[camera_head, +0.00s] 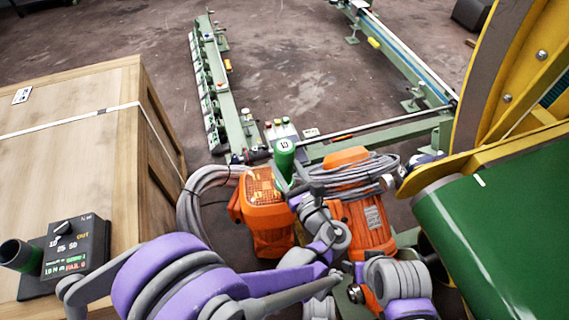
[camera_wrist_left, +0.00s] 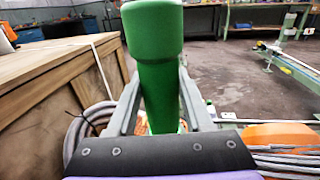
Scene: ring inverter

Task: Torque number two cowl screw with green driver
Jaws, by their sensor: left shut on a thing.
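The green driver (camera_head: 285,162) stands roughly upright in my left gripper (camera_head: 299,190), with a white marked label on its top end. In the left wrist view, the driver (camera_wrist_left: 156,50) rises between the two grey fingers of the left gripper (camera_wrist_left: 158,95), which are shut on it. An orange motor with a slotted cowl (camera_head: 262,190) lies just left of and below the driver in the head view. The individual cowl screws and the driver's lower tip cannot be made out. Part of my right arm shows at the bottom, but its gripper is not visible.
A wooden crate (camera_head: 75,100) at left carries a black dial box (camera_head: 77,250) whose display reads FAIL, beside a dark green tube (camera_head: 18,254). Grey hose coils (camera_head: 208,190) lie around the motor.

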